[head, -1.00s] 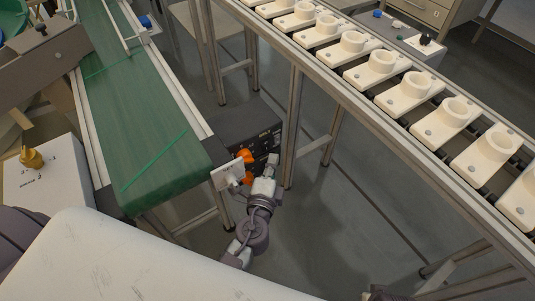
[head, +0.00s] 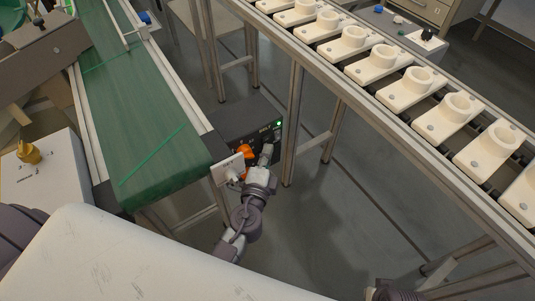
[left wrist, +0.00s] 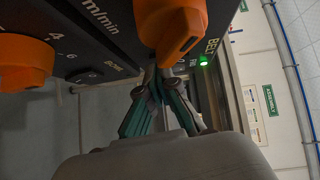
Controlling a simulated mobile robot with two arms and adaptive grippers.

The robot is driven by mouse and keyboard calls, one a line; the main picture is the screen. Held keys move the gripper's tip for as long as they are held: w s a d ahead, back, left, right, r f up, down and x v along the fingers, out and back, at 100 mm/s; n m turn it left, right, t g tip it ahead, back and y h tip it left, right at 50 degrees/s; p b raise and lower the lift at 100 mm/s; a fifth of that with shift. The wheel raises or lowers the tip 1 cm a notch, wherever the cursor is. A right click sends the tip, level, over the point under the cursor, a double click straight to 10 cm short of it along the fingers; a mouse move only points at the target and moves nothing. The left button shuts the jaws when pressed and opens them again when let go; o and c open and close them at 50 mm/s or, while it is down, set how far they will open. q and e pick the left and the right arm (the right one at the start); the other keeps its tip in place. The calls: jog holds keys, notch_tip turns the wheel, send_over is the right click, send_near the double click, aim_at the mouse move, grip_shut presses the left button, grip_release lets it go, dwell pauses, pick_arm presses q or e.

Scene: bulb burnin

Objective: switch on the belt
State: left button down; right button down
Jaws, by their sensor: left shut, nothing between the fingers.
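The green belt (head: 140,120) runs along the left of the head view. At its near end is a black control box (head: 240,125) with orange knobs. In the left wrist view, one orange knob (left wrist: 172,28) is beside the BELT label, and a green lamp (left wrist: 203,61) there is lit. The lamp also shows lit in the head view (head: 279,123). My left gripper (head: 267,152) is at the box's front, shut and empty. Its fingertips (left wrist: 155,78) are close to the BELT knob; I cannot tell whether they touch. My right gripper's fingers are not visible.
A white plate (head: 228,169) stands beside the left gripper. A second conveyor with white bulb holders (head: 383,61) runs along the right, its metal legs near the box. In the left wrist view, another orange knob (left wrist: 25,62) is at left. Open floor lies between the conveyors.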

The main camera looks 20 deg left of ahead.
pick_arm(q)
jog(key=shift+s, duration=0.1)
jog(key=s+d, duration=0.1)
jog(key=s, duration=1)
jog(key=shift+s+d+r, duration=0.25)
jog(key=shift+s+r, duration=0.1)
jog(key=shift+r, duration=0.05)
jog(key=shift+a, duration=0.15)
